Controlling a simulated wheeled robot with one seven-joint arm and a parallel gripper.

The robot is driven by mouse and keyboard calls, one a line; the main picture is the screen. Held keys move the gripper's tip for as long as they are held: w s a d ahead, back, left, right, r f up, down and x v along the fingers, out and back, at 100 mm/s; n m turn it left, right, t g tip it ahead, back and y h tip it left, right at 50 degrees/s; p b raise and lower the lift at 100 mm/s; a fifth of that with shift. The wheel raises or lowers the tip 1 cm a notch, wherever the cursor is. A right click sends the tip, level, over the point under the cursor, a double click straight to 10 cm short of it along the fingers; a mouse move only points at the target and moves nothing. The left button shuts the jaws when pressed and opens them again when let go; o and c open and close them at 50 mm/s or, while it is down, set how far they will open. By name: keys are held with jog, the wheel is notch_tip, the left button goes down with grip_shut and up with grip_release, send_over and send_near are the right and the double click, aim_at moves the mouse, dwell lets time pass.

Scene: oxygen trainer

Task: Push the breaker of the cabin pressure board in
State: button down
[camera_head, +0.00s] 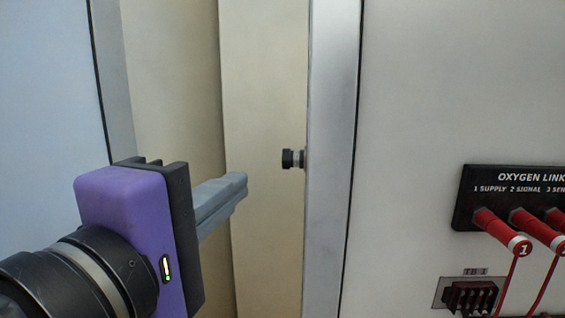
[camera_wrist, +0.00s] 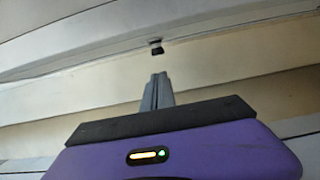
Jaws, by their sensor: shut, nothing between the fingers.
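A small black breaker button (camera_head: 292,159) with a pale band at its base sticks out sideways from the edge of the grey upright panel. It also shows in the wrist view (camera_wrist: 157,49), just beyond my fingertips. My gripper (camera_head: 238,185) is shut and empty, its grey fingers together. In the head view it is to the left of the button and a little lower, with a gap between them. In the wrist view the fingertips (camera_wrist: 159,78) point at the button and stay apart from it. No lettering naming the cabin pressure board is in view.
A black oxygen link panel (camera_head: 515,200) with red numbered plugs (camera_head: 503,232) and hanging red cords is on the white wall at the right. A small dark connector block (camera_head: 470,298) is below it. The grey upright post (camera_head: 333,120) stands right beside the button. Beige panels lie behind.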

aim_at(286, 159)
jog(key=p+x, duration=0.2)
jog(key=x, duration=0.8)
jog(key=shift+f, duration=0.1)
